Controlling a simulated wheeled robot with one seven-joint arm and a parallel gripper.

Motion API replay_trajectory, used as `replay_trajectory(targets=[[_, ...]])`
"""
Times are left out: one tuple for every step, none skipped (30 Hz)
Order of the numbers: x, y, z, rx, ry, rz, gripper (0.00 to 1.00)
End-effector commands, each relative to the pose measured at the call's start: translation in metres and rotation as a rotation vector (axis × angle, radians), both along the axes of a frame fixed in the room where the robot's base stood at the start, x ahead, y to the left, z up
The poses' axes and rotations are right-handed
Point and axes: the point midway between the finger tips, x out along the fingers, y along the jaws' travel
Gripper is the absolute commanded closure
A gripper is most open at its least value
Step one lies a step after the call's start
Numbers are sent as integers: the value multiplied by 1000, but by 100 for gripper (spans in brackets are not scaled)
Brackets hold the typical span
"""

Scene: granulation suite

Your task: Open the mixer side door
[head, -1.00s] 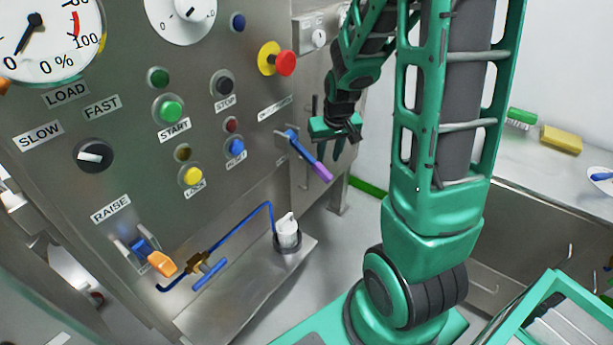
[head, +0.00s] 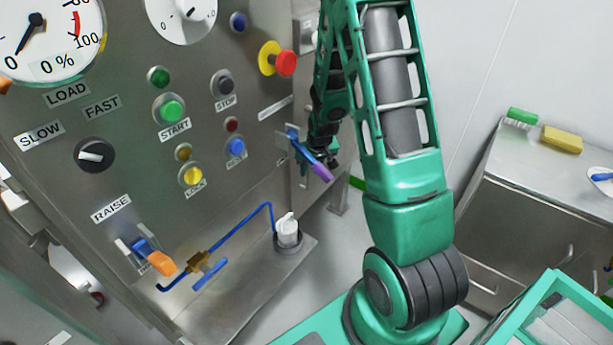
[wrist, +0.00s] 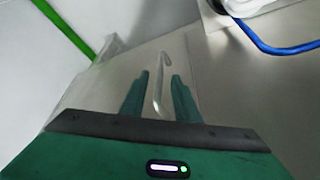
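The grey steel mixer (head: 130,150) fills the left of the head view. Its side face is seen edge-on there, behind a blue lever with a purple grip (head: 312,164). In the wrist view a pale metal panel (wrist: 110,85), perhaps the side door, shows a thin bent metal handle (wrist: 161,85). My gripper (wrist: 160,90) is open, with one finger on each side of the handle in that view. I cannot tell whether the fingers touch it. In the head view the gripper is mostly hidden behind the lever and my arm.
A blue pipe (head: 240,230) and a white-capped fitting (head: 287,230) stick out at the mixer's lower ledge. A red emergency button (head: 285,63) is above the lever. A steel counter (head: 545,160) with a yellow sponge (head: 562,139) stands at right.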

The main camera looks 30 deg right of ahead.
Motion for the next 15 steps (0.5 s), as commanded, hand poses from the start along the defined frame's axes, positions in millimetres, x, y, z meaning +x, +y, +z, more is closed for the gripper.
replay_trajectory(targets=[[2, -1, -8, 0, 2, 0, 71], [4, -1, -12, 1, 3, 0, 71], [6, -2, -17, 1, 3, 0, 71], [7, -2, -20, 0, 2, 0, 71], [9, -2, -23, 0, 2, 0, 71], [11, -3, -27, 0, 1, 0, 71], [11, -3, -30, 0, 1, 0, 71], [12, -3, -33, 1, 2, -1, 71], [13, -4, -35, 1, 2, -1, 71], [14, -4, -37, 1, 1, -1, 71], [15, -4, -38, 1, 1, -1, 71], [16, -4, -40, 0, 0, -1, 71], [16, -4, -41, 0, 0, -1, 71], [17, -4, -42, 0, 0, -1, 71], [17, -5, -43, 0, 0, -1, 71]])
